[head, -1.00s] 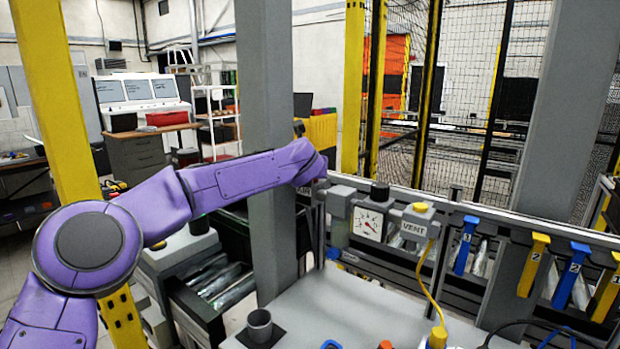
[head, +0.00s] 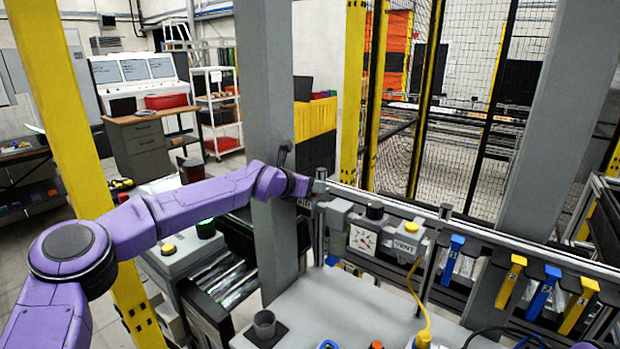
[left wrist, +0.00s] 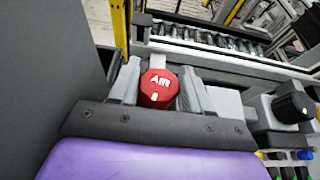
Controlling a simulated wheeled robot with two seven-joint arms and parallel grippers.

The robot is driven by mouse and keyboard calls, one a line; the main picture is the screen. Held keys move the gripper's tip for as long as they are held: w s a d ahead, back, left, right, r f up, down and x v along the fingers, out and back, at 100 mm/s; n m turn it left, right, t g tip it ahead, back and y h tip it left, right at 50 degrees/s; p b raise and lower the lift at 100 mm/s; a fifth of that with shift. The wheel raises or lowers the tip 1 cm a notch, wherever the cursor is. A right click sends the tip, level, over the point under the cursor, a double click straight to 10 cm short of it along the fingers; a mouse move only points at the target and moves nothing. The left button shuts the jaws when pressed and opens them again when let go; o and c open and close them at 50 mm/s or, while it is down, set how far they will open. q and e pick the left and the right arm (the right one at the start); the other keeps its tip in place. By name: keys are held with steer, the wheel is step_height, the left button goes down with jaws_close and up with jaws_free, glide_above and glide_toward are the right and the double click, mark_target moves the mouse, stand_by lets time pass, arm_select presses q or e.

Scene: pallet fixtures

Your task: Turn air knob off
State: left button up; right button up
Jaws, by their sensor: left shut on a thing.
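The red air knob (left wrist: 158,90) with white "AIR" lettering shows in the left wrist view, with a small white mark near its lower edge. My left gripper (left wrist: 158,70) has one grey finger on each side of the knob and is shut on it. In the head view my left gripper (head: 308,187) is at the left end of the air unit, beside the grey post, and the knob cannot be made out there. My right gripper is not in view.
Right of my left gripper are a pressure gauge (head: 362,241) and a vent block (head: 404,240) with a yellow cable. The grey post (head: 268,130) stands close behind my left arm. Blue and yellow numbered clips (head: 510,282) hang along the rail at right.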

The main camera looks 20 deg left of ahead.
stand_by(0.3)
arm_select(q)
steer(key=o, duration=1)
steer(key=shift+s, duration=0.15)
steer(key=b+v, duration=0.5)
steer(key=v, duration=0.5)
steer(key=shift+b, duration=0.3)
